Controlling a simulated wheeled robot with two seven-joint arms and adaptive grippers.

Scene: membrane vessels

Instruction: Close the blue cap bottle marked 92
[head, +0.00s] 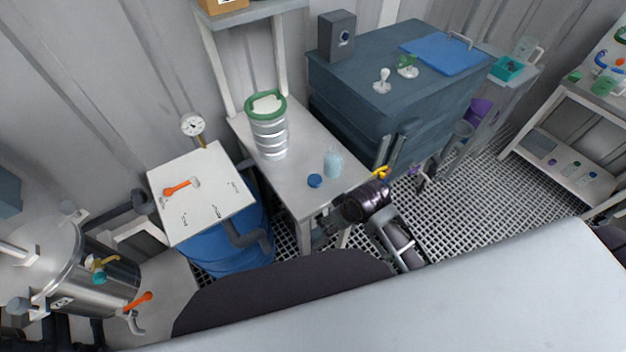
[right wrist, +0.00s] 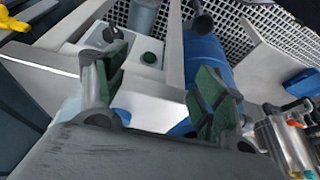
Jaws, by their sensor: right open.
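A pale blue, see-through bottle (head: 333,162) stands upright and open on the small grey table, near its right edge. A blue cap (head: 315,180) lies on the tabletop just left of and in front of it. No number can be read on the bottle. My right gripper (head: 322,228) is at the front edge of the table, in front of the cap and apart from it. In the right wrist view its green-padded fingers (right wrist: 165,90) are spread with nothing held between them. My left gripper is not in view.
A stacked steel vessel with a green rim (head: 268,130) stands at the back of the grey table (head: 299,196). Left of it is a blue barrel with a white top (head: 225,190). A dark blue cabinet (head: 350,95) stands behind to the right.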

